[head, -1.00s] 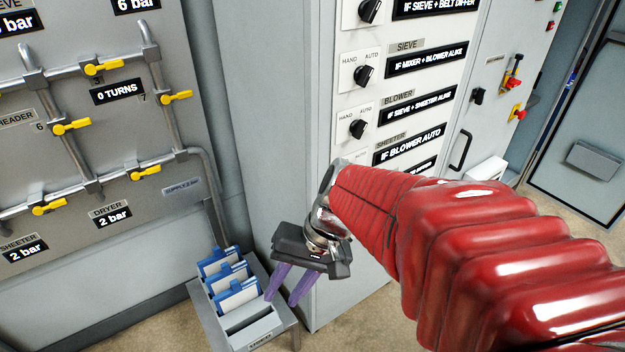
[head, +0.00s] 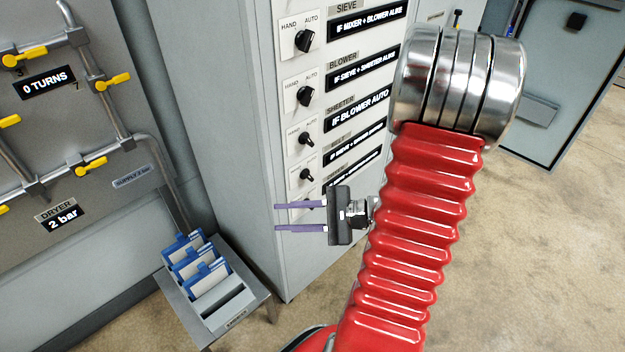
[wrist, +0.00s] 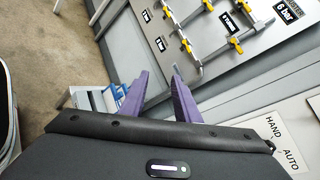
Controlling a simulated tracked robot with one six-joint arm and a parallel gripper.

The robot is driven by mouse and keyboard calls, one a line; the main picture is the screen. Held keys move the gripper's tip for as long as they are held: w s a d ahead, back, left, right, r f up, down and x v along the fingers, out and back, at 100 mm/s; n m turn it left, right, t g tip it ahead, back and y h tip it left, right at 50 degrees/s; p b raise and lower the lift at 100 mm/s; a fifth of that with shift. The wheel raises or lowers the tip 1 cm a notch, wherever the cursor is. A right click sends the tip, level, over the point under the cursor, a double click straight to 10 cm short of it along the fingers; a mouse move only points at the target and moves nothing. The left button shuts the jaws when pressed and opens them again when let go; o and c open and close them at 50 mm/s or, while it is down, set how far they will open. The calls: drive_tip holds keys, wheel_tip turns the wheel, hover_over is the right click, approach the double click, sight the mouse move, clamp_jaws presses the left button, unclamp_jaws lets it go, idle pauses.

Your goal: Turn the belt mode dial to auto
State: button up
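My gripper (head: 277,217) is in front of the lower part of the grey cabinet's dial column. Its two purple fingers point left and stand apart with nothing between them. The fingers also show in the wrist view (wrist: 160,74). The small black dial (head: 306,174), below the sheeter dial (head: 306,139), appears to be the belt mode dial. The label beside it is small and hard to read, and its setting is too small to tell. The gripper is below this dial and touches no dial that I can see. A lower dial plate is partly hidden by the fingers.
The sieve dial (head: 303,40) and blower dial (head: 305,95) are higher in the column. A stand with blue-and-white cards (head: 200,270) is at lower left. A pipe panel with yellow valves (head: 90,165) is at far left. Bare floor lies to the right.

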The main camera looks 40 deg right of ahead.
sight(310, 178)
drive_tip(key=s+d+f+m+t+h, duration=0.2)
drive_tip(key=d+f+m+t+h, duration=0.1)
drive_tip(key=d, duration=0.5)
drive_tip(key=s+d+f+m+t+h, duration=0.3)
drive_tip(key=d+m+h, duration=0.3)
drive_tip(key=d, duration=0.2)
drive_tip(key=shift+d+m, duration=0.4)
drive_tip(key=shift+w, duration=0.15)
drive_tip(key=shift+w+a, duration=0.15)
drive_tip(key=shift+w, duration=3.25)
drive_tip(key=shift+w+a, duration=0.1)
drive_tip(key=shift+w, duration=3.3)
clamp_jaws()
